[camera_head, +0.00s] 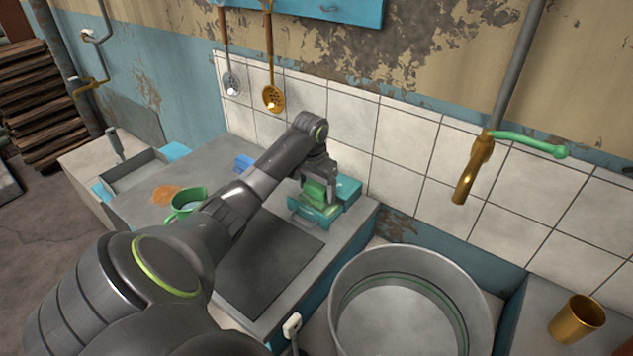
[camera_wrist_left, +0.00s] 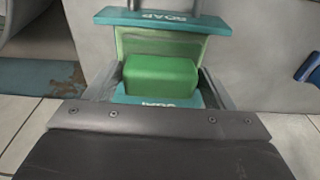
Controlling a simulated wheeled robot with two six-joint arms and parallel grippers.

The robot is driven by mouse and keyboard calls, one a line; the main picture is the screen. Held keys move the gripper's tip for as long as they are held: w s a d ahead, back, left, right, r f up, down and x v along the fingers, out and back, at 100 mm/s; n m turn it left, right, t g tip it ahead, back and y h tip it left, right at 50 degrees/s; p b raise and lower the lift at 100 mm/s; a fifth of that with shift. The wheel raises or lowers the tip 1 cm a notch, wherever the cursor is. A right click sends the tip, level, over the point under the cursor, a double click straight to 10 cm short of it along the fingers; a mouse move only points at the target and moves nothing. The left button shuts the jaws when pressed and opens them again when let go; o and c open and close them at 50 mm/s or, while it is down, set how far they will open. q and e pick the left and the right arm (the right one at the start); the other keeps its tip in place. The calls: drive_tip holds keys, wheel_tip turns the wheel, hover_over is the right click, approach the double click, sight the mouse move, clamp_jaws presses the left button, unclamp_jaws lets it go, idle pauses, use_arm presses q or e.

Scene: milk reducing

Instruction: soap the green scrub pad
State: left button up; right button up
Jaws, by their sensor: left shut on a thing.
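The green scrub pad (camera_head: 314,190) is held by my left gripper (camera_head: 318,178) at the teal soap box (camera_head: 348,189) by the tiled wall. In the left wrist view the pad (camera_wrist_left: 160,77) sits between the two fingers of the left gripper (camera_wrist_left: 160,85), which is shut on it. The soap box's drawer (camera_head: 311,212) is pulled out; its lettered front (camera_wrist_left: 165,20) and pale green inside show beyond the pad. The pad is at or just above the open drawer; contact is hard to tell. My right gripper is not in view.
A green mug (camera_head: 188,203) stands on the grey counter, partly behind my left arm. A blue object (camera_head: 243,163) lies near the wall. A large round metal basin (camera_head: 345,275) is to the right, with a brass cup (camera_head: 577,320) beyond it. Two ladles hang on the wall.

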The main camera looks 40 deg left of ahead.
use_arm(q)
drive_tip(key=shift+f, duration=0.45)
idle(0.5)
idle(0.7)
drive_tip(key=shift+s+f+p, duration=0.1)
drive_tip(key=shift+p, duration=0.45)
idle(1.5)
wheel_tip(320, 180, up, 7)
drive_tip(key=p, duration=0.9)
idle(0.7)
